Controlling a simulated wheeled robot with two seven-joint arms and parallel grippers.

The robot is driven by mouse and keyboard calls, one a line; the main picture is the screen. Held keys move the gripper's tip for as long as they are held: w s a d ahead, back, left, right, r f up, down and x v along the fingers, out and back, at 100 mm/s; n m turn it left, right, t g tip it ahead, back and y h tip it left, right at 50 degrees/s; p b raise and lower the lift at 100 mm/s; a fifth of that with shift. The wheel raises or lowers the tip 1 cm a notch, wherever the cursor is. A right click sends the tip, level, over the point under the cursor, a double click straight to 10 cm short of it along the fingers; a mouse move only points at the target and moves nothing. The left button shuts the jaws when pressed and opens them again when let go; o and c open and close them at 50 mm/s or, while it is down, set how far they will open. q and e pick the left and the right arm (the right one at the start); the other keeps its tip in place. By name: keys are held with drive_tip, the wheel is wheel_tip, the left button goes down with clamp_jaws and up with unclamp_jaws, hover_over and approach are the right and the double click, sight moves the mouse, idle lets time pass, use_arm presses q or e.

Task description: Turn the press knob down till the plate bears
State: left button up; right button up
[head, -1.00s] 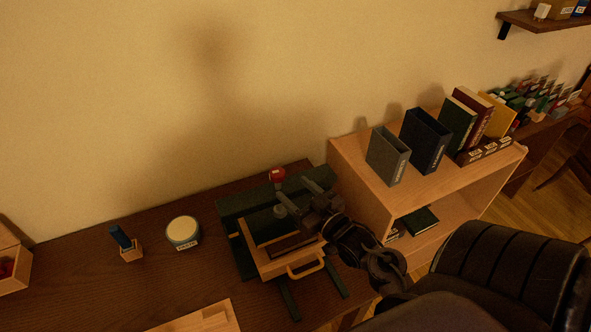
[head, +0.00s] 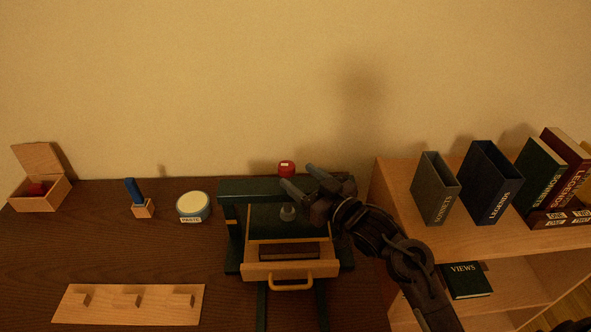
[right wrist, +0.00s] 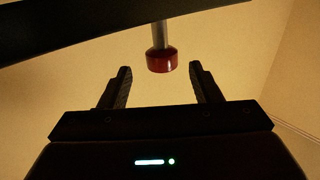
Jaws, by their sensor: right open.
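The press (head: 232,190) is a dark green frame standing on the desk, with a red knob (head: 287,168) on top of its crossbar. A wooden tray with a handle (head: 291,274) sits in the press and holds a dark brown book (head: 289,251). A grey round part (head: 287,213) shows below the crossbar. My right gripper (head: 299,179) is open and empty beside the knob. In the right wrist view the red knob (right wrist: 161,60) on its grey stem lies beyond and between the open fingers (right wrist: 159,85), apart from both. My left gripper is out of view.
A shelf unit (head: 407,199) with upright grey and navy cases stands to the right, close to my right arm. On the desk are a round tin (head: 193,207), a blue-handled stamp (head: 138,199), an open wooden box (head: 40,190) and a pegged board (head: 128,304).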

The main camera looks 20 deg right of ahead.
sight(282, 163)
drive_tip(key=p+x, duration=0.1)
drive_tip(key=x, duration=0.5)
drive_tip(key=shift+s+a+r, duration=0.1)
drive_tip(key=shift+s+a, duration=0.05)
drive_tip(key=shift+w, duration=0.3)
drive_tip(key=shift+w+a, duration=0.25)
drive_tip(key=shift+w, duration=0.05)
drive_tip(key=c, duration=1)
drive_tip(key=m+t+h, duration=0.1)
drive_tip(key=m+h, duration=0.1)
drive_tip(key=h, duration=0.2)
drive_tip(key=shift+d+m, duration=0.15)
drive_tip(key=shift+m, duration=0.25)
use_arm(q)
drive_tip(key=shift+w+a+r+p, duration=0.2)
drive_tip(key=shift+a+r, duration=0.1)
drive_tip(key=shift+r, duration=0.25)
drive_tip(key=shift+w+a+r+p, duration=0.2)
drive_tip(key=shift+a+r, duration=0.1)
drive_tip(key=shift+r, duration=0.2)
use_arm(e)
drive_tip(key=shift+w+d+m+h, duration=0.1)
drive_tip(key=shift+m+h, duration=0.35)
drive_tip(key=shift+h, duration=0.35)
drive_tip(key=shift+d+m+h, duration=0.15)
drive_tip(key=shift+m+h, duration=0.3)
drive_tip(key=shift+h, duration=0.35)
drive_tip(key=o, duration=1)
